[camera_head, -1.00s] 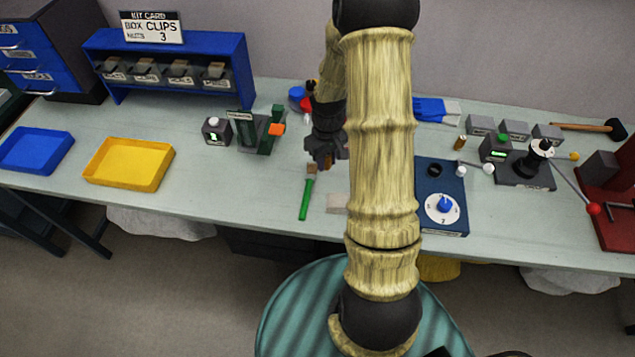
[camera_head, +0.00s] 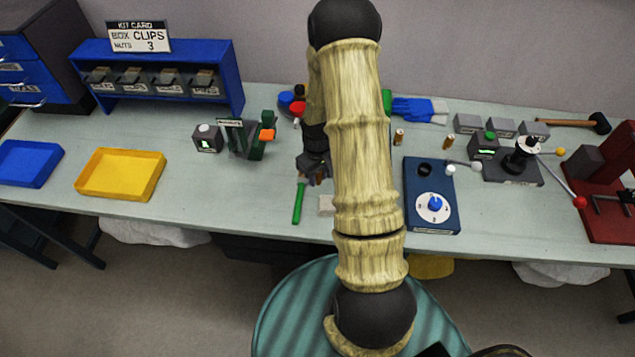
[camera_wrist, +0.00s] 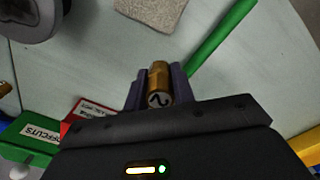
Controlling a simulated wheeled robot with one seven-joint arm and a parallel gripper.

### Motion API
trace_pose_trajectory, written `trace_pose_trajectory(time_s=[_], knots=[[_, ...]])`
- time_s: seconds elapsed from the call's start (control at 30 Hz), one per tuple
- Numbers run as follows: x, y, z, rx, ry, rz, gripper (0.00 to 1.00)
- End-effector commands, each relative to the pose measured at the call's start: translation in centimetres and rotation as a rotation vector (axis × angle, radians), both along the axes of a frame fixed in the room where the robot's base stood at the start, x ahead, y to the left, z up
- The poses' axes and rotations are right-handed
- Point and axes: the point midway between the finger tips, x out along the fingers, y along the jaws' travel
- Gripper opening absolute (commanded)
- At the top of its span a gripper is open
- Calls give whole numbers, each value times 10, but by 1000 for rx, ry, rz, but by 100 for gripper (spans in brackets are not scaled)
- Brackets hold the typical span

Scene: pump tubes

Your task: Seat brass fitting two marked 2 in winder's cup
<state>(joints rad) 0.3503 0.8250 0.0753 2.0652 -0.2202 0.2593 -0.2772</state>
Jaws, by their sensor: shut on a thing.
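My gripper (camera_wrist: 160,92) is shut on a brass fitting (camera_wrist: 159,78). The fitting's dark end face, marked 2, faces the wrist camera. In the head view my gripper (camera_head: 315,170) hangs over the middle of the bench, left of my arm; the held fitting is hard to make out there. To the right, a blue box (camera_head: 416,210) has a dark round opening and a white dial. Farther right stands a black-based device (camera_head: 516,170) with a post and levers. I cannot tell which one bears the winder's cup.
Two brass pieces stand right of my arm, one nearer (camera_head: 399,137) and one farther (camera_head: 448,142). A green OFFCUTS bin (camera_wrist: 30,140) shows in the wrist view. Bare bench lies left of the brush.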

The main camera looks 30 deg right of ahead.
Motion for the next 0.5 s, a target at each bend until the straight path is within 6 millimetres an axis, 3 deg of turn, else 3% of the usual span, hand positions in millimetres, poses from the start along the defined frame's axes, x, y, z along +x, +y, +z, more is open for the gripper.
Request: trace_pose_trajectory(time_s=[0.23,0.5], knots=[[0,0,-4,0,0,0,0],[0,1,-36,1,1,1,0]])
